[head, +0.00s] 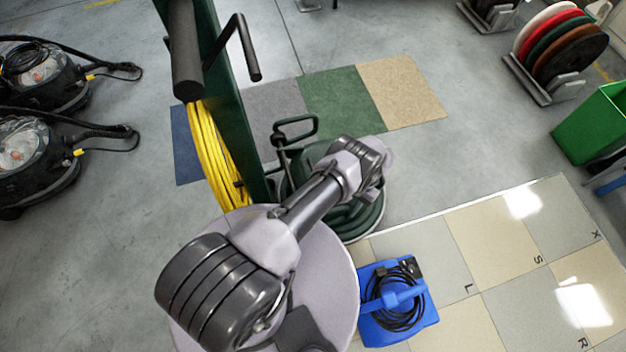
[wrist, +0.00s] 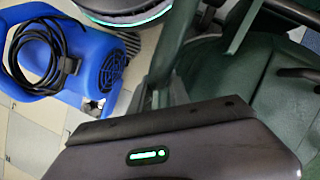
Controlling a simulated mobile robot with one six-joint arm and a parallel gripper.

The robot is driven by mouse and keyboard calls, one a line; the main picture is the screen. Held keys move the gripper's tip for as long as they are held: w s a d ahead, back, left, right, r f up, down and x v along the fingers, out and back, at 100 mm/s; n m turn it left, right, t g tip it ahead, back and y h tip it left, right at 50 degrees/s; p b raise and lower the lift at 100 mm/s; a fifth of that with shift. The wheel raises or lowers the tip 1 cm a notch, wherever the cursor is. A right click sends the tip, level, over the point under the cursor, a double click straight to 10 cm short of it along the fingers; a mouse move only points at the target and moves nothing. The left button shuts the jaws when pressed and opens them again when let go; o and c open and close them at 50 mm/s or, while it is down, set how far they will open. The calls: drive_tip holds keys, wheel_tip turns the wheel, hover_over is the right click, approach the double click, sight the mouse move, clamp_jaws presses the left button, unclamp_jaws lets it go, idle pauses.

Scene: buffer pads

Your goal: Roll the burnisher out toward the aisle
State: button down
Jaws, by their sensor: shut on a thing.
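The burnisher is a dark green machine with a round base (head: 367,222), a tall green column, black handle bars at the top and a coiled yellow cord on its side. It stands upright beside my arm. Its green body (wrist: 225,85) fills much of the wrist view close up. My gripper (wrist: 165,125) shows at the bottom of the wrist view as a dark housing with a green light and a black edge strip against the burnisher. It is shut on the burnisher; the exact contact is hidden. In the head view my arm hides the gripper.
A blue blower (head: 398,318) with a coiled black cord stands close right of my base. Two vacuum cleaners (head: 45,85) stand left. A pad rack (head: 530,75) and green bin (head: 590,130) are right. Coloured floor squares (head: 340,100) lie behind the burnisher; grey floor around is open.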

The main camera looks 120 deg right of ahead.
drive_tip(key=shift+w+a+f, duration=0.15)
drive_tip(key=shift+w+a, duration=0.1)
drive_tip(key=shift+a, duration=0.2)
drive_tip(key=c, duration=1.3)
unclamp_jaws()
drive_tip(key=shift+a, duration=0.1)
drive_tip(key=shift+o, duration=0.2)
drive_tip(key=shift+s, duration=0.15)
drive_tip(key=shift+r, duration=0.2)
drive_tip(key=p+v, duration=0.4)
drive_tip(key=v, duration=1.3)
